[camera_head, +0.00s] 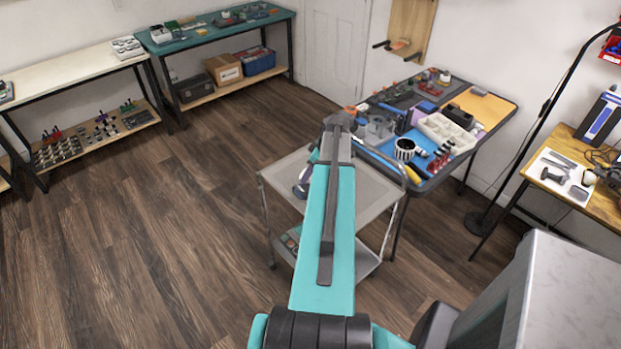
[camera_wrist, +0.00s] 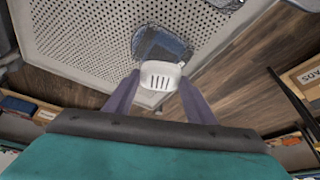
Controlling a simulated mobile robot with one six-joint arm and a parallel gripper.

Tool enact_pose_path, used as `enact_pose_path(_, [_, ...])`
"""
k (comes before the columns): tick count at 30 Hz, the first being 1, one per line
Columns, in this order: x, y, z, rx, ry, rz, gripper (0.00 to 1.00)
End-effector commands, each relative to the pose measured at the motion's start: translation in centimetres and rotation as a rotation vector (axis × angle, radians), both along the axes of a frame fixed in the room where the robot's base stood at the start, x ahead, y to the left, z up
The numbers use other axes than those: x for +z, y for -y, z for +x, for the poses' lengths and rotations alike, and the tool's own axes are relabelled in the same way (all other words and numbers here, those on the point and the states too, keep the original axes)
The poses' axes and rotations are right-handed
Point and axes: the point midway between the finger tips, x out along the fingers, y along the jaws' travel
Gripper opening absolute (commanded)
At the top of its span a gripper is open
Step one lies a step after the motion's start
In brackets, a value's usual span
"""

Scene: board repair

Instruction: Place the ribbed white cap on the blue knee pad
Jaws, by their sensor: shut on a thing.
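The blue knee pad (camera_wrist: 163,45) lies on the perforated cart top (camera_wrist: 80,30), just beyond the cap in the picture. The cap overlaps the near edge of the pad in this view, and I cannot tell its height above it. In the head view my arm hides the gripper and the cap. A dark blue-grey thing, likely the pad, shows partly at the left of my arm (camera_head: 301,186) on the cart.
A small white thing (camera_wrist: 228,4) lies at the cart's far edge in the wrist view. The grey cart (camera_head: 378,190) has raised side handles. A crowded work table (camera_head: 440,165) stands behind it to the right. Open wooden floor (camera_head: 150,230) lies to the left.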

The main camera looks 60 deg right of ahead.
Motion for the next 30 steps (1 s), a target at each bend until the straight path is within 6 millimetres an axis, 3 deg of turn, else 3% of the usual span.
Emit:
enact_pose_path(5, [-0.5, 0.3, -0.4, -0.006, 0.000, 0.001, 0.29])
enact_pose_path(14, [-3.4, 0.9, -1.0, -0.018, 0.000, 0.001, 0.29])
enact_pose_path(28, [-3.9, 1.1, -1.2, -0.022, 0.000, 0.000, 0.29])
enact_pose_path(29, [-3.8, 1.1, -1.2, -0.022, 0.000, 0.000, 0.53])
enact_pose_path(30, [-3.8, 1.1, -1.2, -0.022, 0.000, 0.000, 0.60])
